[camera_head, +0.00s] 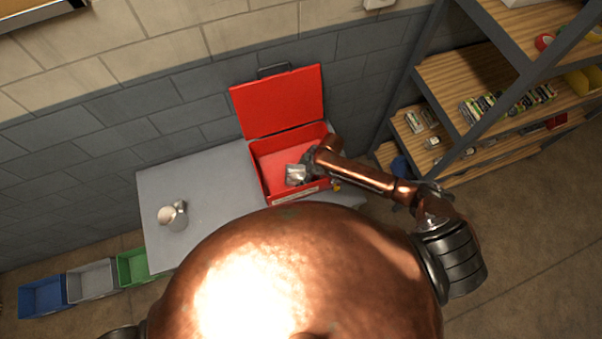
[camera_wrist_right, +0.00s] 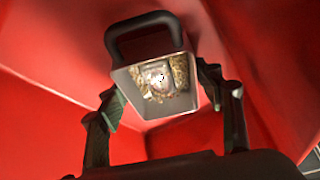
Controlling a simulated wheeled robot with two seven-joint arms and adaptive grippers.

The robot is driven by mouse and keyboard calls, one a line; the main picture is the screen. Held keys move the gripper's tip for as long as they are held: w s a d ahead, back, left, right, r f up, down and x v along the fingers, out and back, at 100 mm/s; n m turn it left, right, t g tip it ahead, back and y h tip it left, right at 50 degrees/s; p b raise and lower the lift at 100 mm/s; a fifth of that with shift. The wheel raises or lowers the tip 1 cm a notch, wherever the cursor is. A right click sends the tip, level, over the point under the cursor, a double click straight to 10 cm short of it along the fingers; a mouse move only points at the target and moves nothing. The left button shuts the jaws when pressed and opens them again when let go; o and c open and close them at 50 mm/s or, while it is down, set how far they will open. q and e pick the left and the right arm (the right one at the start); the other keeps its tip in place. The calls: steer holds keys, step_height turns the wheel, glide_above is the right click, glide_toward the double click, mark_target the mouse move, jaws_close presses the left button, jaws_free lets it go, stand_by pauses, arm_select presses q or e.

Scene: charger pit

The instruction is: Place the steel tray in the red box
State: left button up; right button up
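The red box (camera_head: 263,185) stands on the right part of the grey table, its lid (camera_head: 280,103) raised at the back. The small steel tray (camera_head: 296,174) is inside the box opening. In the right wrist view the steel tray (camera_wrist_right: 120,77) has a black handle and pale, grainy contents around a shiny piece. My right gripper (camera_head: 311,161) reaches into the box beside the tray. In the right wrist view the fingers of my right gripper (camera_wrist_right: 162,90) lie at both sides of the tray. Whether they press on it is unclear. My left gripper is out of view.
The grey table (camera_head: 215,200) carries a pale metallic container (camera_head: 173,215) at left. Blue (camera_head: 43,297), grey (camera_head: 92,281) and green (camera_head: 136,267) bins stand at lower left. A shelf rack (camera_head: 470,75) with small goods rises at right. A block wall is behind the table.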

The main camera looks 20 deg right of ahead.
steer(key=shift+o, duration=0.3)
steer(key=shift+r, duration=0.15)
steer(key=p+v, duration=0.1)
steer(key=v, duration=1.1)
stand_by(0.9)
